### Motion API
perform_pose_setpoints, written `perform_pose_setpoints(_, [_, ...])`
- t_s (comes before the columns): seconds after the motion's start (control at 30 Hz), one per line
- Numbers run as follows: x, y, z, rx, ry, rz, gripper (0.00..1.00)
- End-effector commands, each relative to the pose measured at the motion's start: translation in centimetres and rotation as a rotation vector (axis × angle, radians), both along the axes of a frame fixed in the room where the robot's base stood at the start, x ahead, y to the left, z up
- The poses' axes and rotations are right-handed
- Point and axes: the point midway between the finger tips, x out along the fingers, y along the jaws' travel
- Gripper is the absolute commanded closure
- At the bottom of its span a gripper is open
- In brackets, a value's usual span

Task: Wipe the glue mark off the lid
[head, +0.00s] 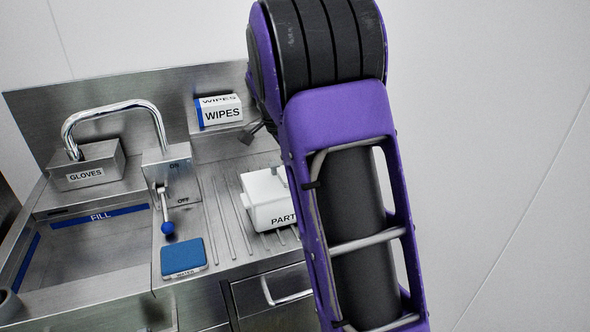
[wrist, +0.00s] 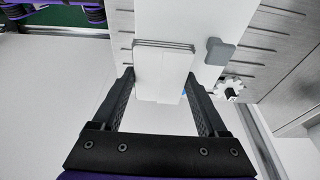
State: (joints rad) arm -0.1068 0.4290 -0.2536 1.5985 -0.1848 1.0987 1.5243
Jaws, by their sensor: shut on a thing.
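In the wrist view my gripper (wrist: 160,78) is shut on a folded white wipe (wrist: 164,60), with one finger against each side of it. Behind the wipe is a pale flat surface; I cannot tell whether it is the lid. In the head view a white box marked "PART" (head: 268,214) stands on the ribbed drainboard, with its pale lid (head: 262,184) on top. My arm covers the box's right part. I cannot make out a glue mark on the lid. In the head view my gripper is hidden or not clearly visible.
A wipes box (head: 222,112) sits at the back wall. A faucet (head: 115,106), a gloves box (head: 88,170) and a lever (head: 164,205) stand left. A blue pad (head: 183,256) lies at the front. The wrist view shows a grey knob (wrist: 219,51) and a toothed white part (wrist: 229,89).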

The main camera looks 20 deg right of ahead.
Motion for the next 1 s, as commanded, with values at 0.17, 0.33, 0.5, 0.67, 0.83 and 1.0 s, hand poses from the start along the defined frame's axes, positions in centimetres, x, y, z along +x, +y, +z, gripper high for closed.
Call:
perform_pose_setpoints(0.17, [0.0,0.0,1.9,0.0,-0.001,0.0,0.69])
perform_pose_setpoints(0.33, [0.0,0.0,3.3,0.0,-0.001,-0.001,0.69])
perform_pose_setpoints(0.5, [0.1,0.0,4.6,0.0,-0.002,0.0,0.69])
perform_pose_setpoints(0.67, [0.1,0.0,5.9,0.0,-0.002,0.0,0.69])
perform_pose_setpoints(0.83, [0.0,0.0,6.4,0.0,-0.001,0.0,0.69])
perform_pose_setpoints(1.0, [0.0,0.0,6.3,0.0,-0.001,0.0,0.69])
